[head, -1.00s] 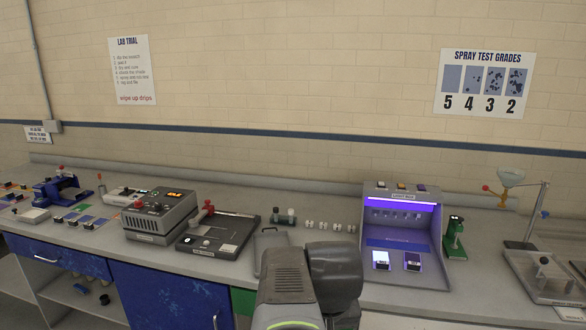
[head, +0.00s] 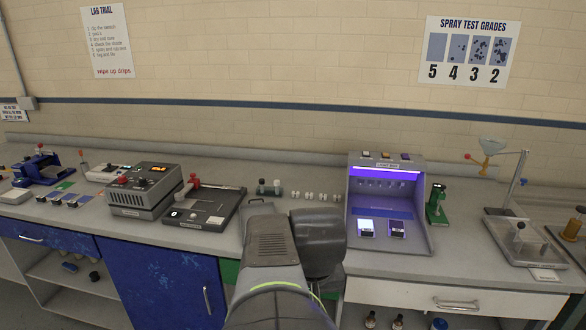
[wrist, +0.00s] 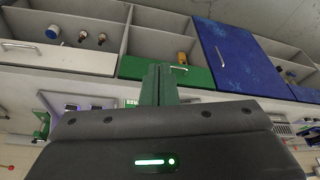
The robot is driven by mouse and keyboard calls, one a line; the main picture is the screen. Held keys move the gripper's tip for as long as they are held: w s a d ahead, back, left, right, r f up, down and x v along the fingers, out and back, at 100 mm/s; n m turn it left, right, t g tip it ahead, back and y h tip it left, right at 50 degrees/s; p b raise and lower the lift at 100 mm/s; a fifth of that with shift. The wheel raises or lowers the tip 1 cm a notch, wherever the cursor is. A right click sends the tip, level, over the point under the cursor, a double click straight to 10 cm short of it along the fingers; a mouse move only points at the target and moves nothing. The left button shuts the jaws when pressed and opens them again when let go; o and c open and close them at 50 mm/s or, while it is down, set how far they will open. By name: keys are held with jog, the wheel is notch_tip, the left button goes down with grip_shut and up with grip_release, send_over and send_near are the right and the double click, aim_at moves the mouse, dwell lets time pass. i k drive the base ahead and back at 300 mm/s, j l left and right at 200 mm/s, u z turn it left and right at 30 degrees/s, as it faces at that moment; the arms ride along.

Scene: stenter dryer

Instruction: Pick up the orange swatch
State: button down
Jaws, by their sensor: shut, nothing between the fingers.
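I cannot make out an orange swatch for certain in the views of now. Swatches with dark clips lie at the left of the counter, among them a green swatch (head: 65,186) and a blue one. Small coloured pieces (head: 386,155) sit on top of the light box, too small to identify. My gripper (wrist: 158,72) shows in the wrist view as two upright fingers, shut together and empty, in front of a green drawer. In the head view my arm hides it.
A blue press (head: 38,168), a grey heater box (head: 150,195) and a flat black-topped device (head: 205,208) stand on the left half. The lit light box (head: 390,205), a small green device (head: 437,205) and a funnel stand (head: 515,225) are to the right. Blue cabinets (head: 165,275) are below.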

aim_at(365, 226)
jog(key=i+l, duration=0.1)
jog(key=i, duration=0.35)
jog(key=i+l, duration=0.15)
jog(key=i, duration=0.35)
